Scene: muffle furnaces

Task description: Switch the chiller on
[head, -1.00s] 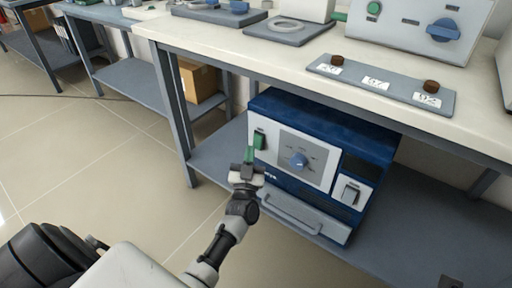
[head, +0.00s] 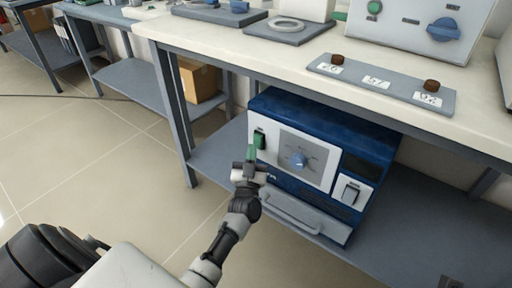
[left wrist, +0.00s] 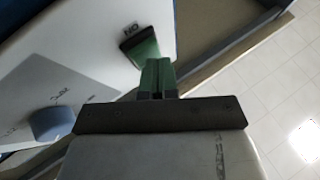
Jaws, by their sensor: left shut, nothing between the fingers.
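The chiller is a blue box (head: 320,115) with a white front panel, on the shelf under the bench. A dark green switch (head: 260,141) sits at the panel's upper left. In the left wrist view this switch (left wrist: 143,51) is just beyond the fingertips, with an "ON" label beside it. My left gripper (head: 251,153) has green fingertips, shut and empty, right in front of the switch. The left wrist view shows the closed fingertips (left wrist: 157,72) close to the switch's lower edge; I cannot tell whether they touch.
A blue knob (head: 299,160) and a white rocker switch (head: 350,192) are also on the chiller's front. The bench top (head: 290,62) overhangs it, and a bench leg (head: 176,125) stands to its left. A cardboard box (head: 198,80) is farther back. The floor (head: 120,165) at left is clear.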

